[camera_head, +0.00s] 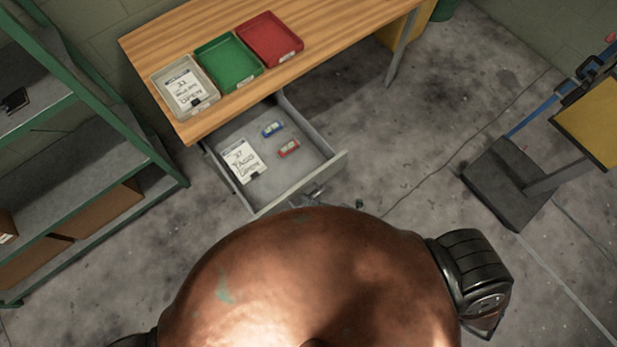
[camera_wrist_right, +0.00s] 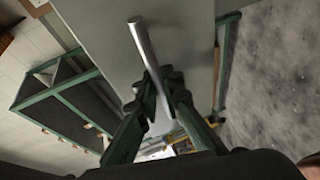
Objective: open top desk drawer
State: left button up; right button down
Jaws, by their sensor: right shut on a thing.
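The top desk drawer (camera_head: 253,196) stands pulled out from under the wooden desk (camera_head: 310,38) in the head view. Inside it lie a white card, a blue item and a red item. My right gripper (camera_head: 316,193) shows only in part at the drawer's front edge, mostly hidden behind my own body. In the right wrist view my right gripper (camera_wrist_right: 158,92) is shut on the drawer's round metal bar handle (camera_wrist_right: 140,42), which runs between its fingers in front of the grey drawer front (camera_wrist_right: 100,30). My left gripper is not in view.
Grey, green and red trays (camera_head: 268,42) stand on the desk. A green-framed shelf (camera_head: 110,120) is at the left. A dark-based stand with a yellow panel (camera_head: 505,180) is at the right. Concrete floor lies clear between desk and stand.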

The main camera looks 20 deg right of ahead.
jog(key=c, duration=2)
grip_release()
jog(key=shift+c, duration=0.2)
jog(key=v, duration=1.2)
jog(key=shift+r, duration=0.1)
